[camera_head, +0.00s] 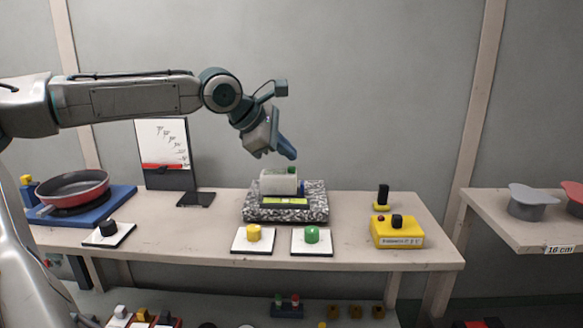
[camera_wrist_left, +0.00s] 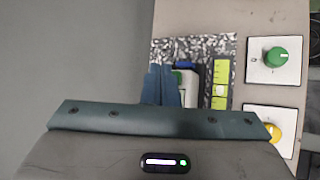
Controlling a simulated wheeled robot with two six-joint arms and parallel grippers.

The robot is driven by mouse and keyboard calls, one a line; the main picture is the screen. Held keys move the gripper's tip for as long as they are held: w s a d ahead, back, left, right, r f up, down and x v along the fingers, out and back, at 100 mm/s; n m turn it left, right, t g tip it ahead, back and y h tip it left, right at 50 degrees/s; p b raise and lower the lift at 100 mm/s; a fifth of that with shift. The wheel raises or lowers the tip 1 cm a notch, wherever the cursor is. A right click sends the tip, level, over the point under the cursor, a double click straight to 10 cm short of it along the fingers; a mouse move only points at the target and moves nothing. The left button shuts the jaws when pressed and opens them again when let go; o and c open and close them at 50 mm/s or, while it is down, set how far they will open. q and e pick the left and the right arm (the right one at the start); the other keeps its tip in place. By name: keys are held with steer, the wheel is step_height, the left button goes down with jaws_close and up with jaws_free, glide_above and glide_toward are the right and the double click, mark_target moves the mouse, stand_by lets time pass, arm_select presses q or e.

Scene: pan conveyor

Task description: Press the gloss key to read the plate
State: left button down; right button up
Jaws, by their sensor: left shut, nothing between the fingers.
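A white meter (camera_head: 279,184) with a green key (camera_head: 292,170) on top and a yellow-green display strip (camera_head: 285,202) in front lies on a speckled stone plate (camera_head: 255,215). My left gripper (camera_head: 290,155) is shut and empty, pointing down just above the green key, with a small gap visible. In the left wrist view the shut blue fingers (camera_wrist_left: 160,70) stand beside the meter (camera_wrist_left: 191,82) and partly hide the green key (camera_wrist_left: 178,78). The display strip (camera_wrist_left: 219,85) also shows there. My right gripper is out of view.
A yellow knob (camera_head: 253,233) and a green knob (camera_head: 312,235) stand on white bases in front of the plate. A yellow box (camera_head: 397,236) with buttons is at right. A red pan (camera_head: 72,188) sits on a blue stand at left, near a dark-framed board (camera_head: 163,150).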

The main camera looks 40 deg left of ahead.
arm_select(q)
steer(key=shift+f, duration=0.1)
stand_by(0.6)
steer(key=shift+f, duration=0.35)
steer(key=shift+f+b, duration=0.5)
stand_by(0.6)
steer(key=shift+r, duration=0.1)
steer(key=shift+r+p, duration=0.85)
steer(key=shift+p, duration=0.25)
step_height(320, 180, up, 5)
steer(key=p, duration=0.5)
